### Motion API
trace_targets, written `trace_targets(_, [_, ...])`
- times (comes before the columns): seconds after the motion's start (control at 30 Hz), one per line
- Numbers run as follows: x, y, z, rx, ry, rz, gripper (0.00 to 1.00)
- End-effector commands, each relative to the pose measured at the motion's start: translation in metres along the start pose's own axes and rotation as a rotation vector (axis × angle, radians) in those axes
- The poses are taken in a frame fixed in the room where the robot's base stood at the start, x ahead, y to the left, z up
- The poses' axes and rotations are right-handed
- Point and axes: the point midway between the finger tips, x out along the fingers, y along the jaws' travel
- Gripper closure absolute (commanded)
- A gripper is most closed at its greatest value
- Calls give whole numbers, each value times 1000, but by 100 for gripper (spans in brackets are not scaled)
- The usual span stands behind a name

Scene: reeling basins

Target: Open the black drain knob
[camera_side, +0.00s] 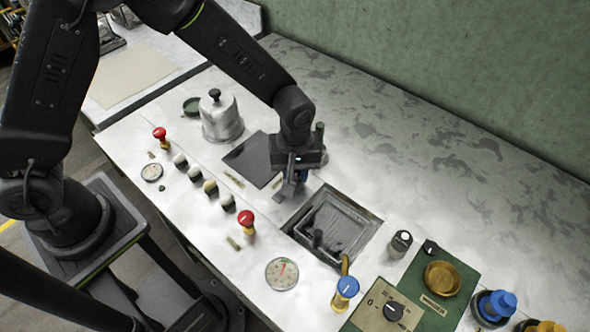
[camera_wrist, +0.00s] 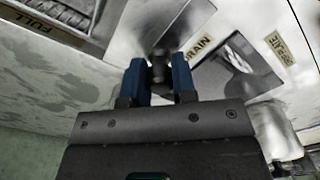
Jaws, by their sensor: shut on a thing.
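The black drain knob (camera_wrist: 160,72) stands between the two blue fingers of my gripper (camera_wrist: 159,65) in the wrist view, beside a label reading DRAIN (camera_wrist: 198,38). The fingers are shut on it, one on each side. In the side view my gripper (camera_side: 290,187) points down at the worktop, just left of the sunken basin (camera_side: 302,236). The knob is hidden behind the fingers there. How far the knob is turned cannot be told.
A dark square plate (camera_side: 254,160) lies left of my gripper, with a metal pot (camera_side: 221,120) beyond it. Red knobs (camera_side: 247,218), a dial gauge (camera_side: 282,273) and a blue-topped knob (camera_side: 347,287) line the front. The back right worktop is clear.

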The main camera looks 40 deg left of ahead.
Motion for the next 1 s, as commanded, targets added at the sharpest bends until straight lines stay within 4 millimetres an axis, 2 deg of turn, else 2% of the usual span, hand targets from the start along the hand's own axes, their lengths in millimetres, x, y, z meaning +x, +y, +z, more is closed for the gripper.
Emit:
trace_targets(0.2, [0, -1, 2, 0, 0, 0, 100])
trace_targets(0.47, [-1, -20, 20, 1, 0, -1, 100])
trace_targets(0.7, [0, -19, 19, -1, 1, 1, 100])
trace_targets(0.73, [0, -19, 19, -1, 1, 1, 72])
trace_targets(0.97, [0, -19, 19, -1, 1, 1, 50])
trace_targets(1.0, [0, -19, 19, -1, 1, 1, 50])
